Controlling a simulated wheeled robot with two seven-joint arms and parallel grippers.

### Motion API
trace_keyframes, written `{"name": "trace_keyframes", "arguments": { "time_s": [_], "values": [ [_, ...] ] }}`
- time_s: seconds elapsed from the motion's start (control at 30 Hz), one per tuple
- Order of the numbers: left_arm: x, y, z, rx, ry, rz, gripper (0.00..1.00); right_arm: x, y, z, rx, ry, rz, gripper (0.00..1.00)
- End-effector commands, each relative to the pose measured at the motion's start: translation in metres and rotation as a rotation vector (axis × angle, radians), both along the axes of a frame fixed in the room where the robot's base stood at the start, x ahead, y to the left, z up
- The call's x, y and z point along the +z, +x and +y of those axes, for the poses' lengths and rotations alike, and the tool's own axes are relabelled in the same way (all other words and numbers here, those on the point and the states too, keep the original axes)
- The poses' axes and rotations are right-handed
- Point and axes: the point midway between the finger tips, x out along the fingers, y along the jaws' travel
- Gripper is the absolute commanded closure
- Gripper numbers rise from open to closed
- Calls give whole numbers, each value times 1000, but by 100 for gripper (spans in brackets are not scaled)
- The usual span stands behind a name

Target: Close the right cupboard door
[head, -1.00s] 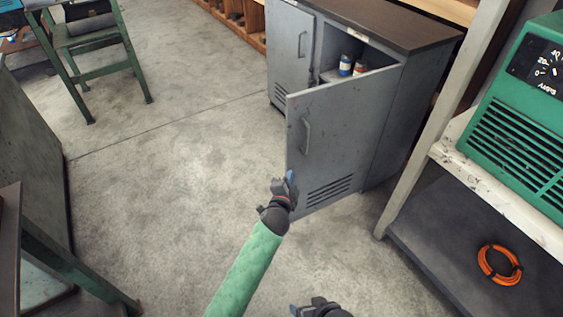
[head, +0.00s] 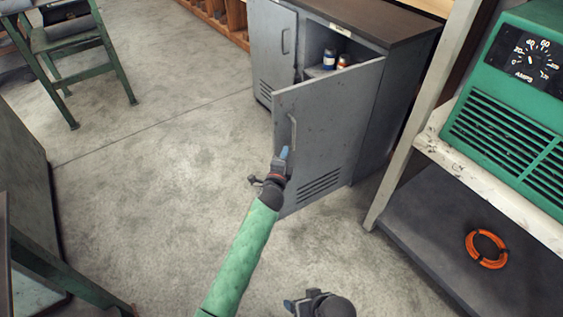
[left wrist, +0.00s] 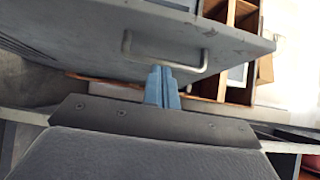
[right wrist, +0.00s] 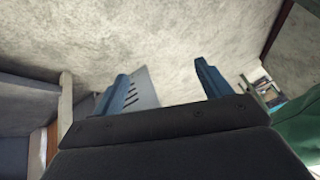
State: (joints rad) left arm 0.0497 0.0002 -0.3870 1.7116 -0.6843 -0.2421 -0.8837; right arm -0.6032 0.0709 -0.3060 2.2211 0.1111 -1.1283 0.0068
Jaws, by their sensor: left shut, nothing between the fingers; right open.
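The right cupboard door (head: 335,120) stands open, swung out toward me from the grey cupboard (head: 385,110). Its handle (head: 293,132) is on the outer face near the free edge. My left gripper (head: 284,153) is shut and empty, its blue fingertips just below the handle in the head view. In the left wrist view the fingertips (left wrist: 161,75) are close to the handle (left wrist: 165,58); I cannot tell if they touch the door. My right gripper (head: 292,305) is low in the head view, well away from the door. In the right wrist view its fingers are open and empty (right wrist: 165,80).
The left cupboard door (head: 272,50) is shut. Small containers (head: 335,60) stand inside the open side. A bench with a green machine (head: 515,110) and orange cable coil (head: 486,249) is at the right. The floor left of the door is clear.

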Motion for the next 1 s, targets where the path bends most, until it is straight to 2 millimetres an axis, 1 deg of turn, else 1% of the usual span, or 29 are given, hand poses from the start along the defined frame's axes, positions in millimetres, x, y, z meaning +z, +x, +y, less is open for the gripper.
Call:
{"name": "trace_keyframes", "arguments": {
  "time_s": [0.03,0.17,0.23,0.4,0.6,1.0],
  "values": [
    [2,10,-3,0,-1,0,100,5,-1,0,1,0,4,23],
    [2,31,-8,1,-2,0,100,13,-2,-1,4,-3,11,23],
    [2,40,0,1,0,1,100,25,-3,-2,8,-5,17,23],
    [1,55,9,0,0,0,100,40,-5,-4,13,-7,30,23],
    [-1,62,14,0,-2,1,100,45,-7,-4,15,-10,37,23],
    [0,63,15,-2,-1,1,100,45,-8,-4,16,-10,39,23]
  ]
}}
